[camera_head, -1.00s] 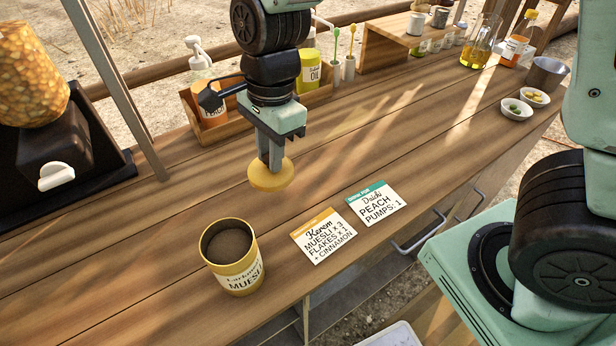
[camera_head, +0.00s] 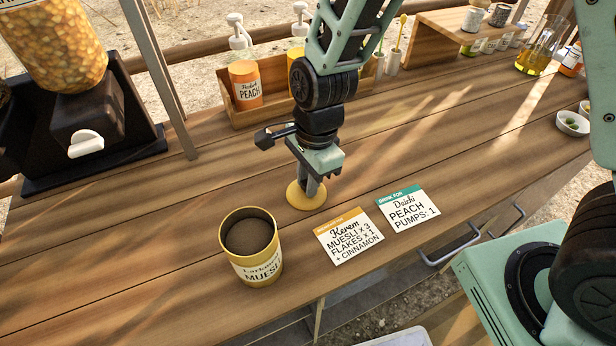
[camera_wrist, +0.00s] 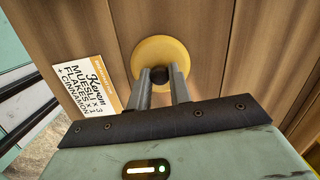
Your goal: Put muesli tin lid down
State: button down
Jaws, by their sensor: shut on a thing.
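The muesli tin lid (camera_head: 306,200) is a round yellow disc with a dark knob. In the head view it is at or just above the wooden counter, behind the order cards; I cannot tell whether it touches the wood. My gripper (camera_head: 311,186) points down and is shut on the lid's knob. In the wrist view the lid (camera_wrist: 158,50) shows beyond my fingertips (camera_wrist: 161,76), with the knob between them. The open muesli tin (camera_head: 256,262) stands upright to the front left of the lid, dark inside.
Two order cards, Kerem's (camera_head: 349,236) and Daichi's (camera_head: 408,208), lie right of the lid. A wooden box (camera_head: 250,116) with pump bottles stands behind. A flakes dispenser (camera_head: 75,130) is at the left. The counter (camera_head: 180,215) between dispenser and tin is clear.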

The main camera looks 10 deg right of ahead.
jog(key=shift+f, duration=0.15)
jog(key=c, duration=1.3)
grip_release()
notch_tip(320, 180, up, 11)
jog(key=d, duration=0.1)
jog(key=shift+s+d+r+n+h+p, duration=0.15)
jog(key=shift+s+d+r+n, duration=0.5)
jog(key=shift+s+n, duration=2.45)
jog(key=shift+s+d+r+n+h+p, duration=0.1)
jog(key=shift+s+d+r+n, duration=0.55)
jog(key=shift+s+n, duration=2.45)
jog(key=shift+s+d+r+n+h+p, duration=0.15)
jog(key=shift+s+d+r+n, duration=0.6)
jog(key=shift+n, duration=4.05)
